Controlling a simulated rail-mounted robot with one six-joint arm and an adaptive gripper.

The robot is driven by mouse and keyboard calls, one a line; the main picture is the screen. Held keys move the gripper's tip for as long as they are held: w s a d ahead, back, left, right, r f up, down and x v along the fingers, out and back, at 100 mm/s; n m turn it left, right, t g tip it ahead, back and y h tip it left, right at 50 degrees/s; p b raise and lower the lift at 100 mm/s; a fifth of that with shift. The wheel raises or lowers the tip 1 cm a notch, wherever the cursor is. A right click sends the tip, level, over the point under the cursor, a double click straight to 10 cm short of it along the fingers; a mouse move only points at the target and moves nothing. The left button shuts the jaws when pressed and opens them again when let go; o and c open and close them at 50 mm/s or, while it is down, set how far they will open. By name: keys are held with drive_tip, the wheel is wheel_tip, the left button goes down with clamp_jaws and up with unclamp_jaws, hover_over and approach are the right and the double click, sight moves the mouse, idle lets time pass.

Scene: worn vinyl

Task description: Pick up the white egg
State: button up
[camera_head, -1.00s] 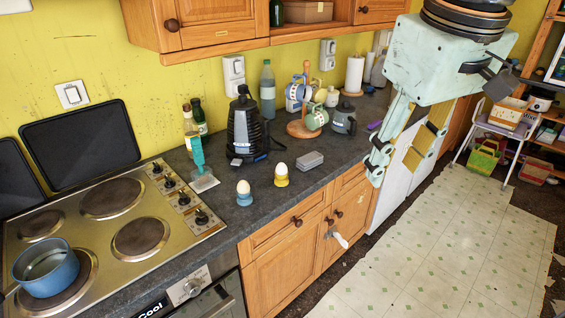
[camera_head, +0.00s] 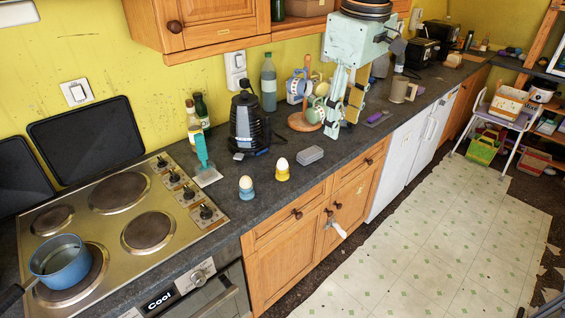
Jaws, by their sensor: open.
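Two pale eggs stand upright in egg cups on the dark counter. One egg (camera_head: 246,182) sits in a blue egg cup (camera_head: 247,195). The other egg (camera_head: 282,163) sits in a yellow egg cup (camera_head: 282,175), behind and to the right. My gripper (camera_head: 342,124) is open, points down and looks empty. It is apart from both eggs, to their right and farther back, in front of part of the mug tree. What lies behind its fingers is hidden.
A black kettle (camera_head: 246,124), a teal-handled brush (camera_head: 203,158) and a mug tree (camera_head: 305,121) stand behind the eggs. The hob with a blue pan (camera_head: 60,262) is at left. The counter's front edge is close to the eggs.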

drive_tip(key=w+a+f+n+p, duration=0.2)
drive_tip(key=w+a, duration=0.1)
drive_tip(key=w, duration=0.3)
drive_tip(key=w+a+f+n+p, duration=0.2)
drive_tip(key=w+a+f, duration=0.15)
drive_tip(key=w, duration=0.25)
drive_tip(key=n+g+p, duration=0.2)
drive_tip(key=n+p, duration=0.2)
drive_tip(key=p, duration=0.1)
hover_over(282, 160)
wheel_tip(282, 160, down, 10)
drive_tip(key=shift+w+f, duration=0.15)
drive_tip(key=shift+w, duration=0.05)
drive_tip(key=shift+d+f, duration=0.1)
wheel_tip(282, 160, down, 7)
drive_tip(key=shift+f, duration=0.7)
drive_tip(key=shift+f, duration=0.1)
drive_tip(key=shift+w+f, duration=0.15)
drive_tip(key=shift+f, duration=2.35)
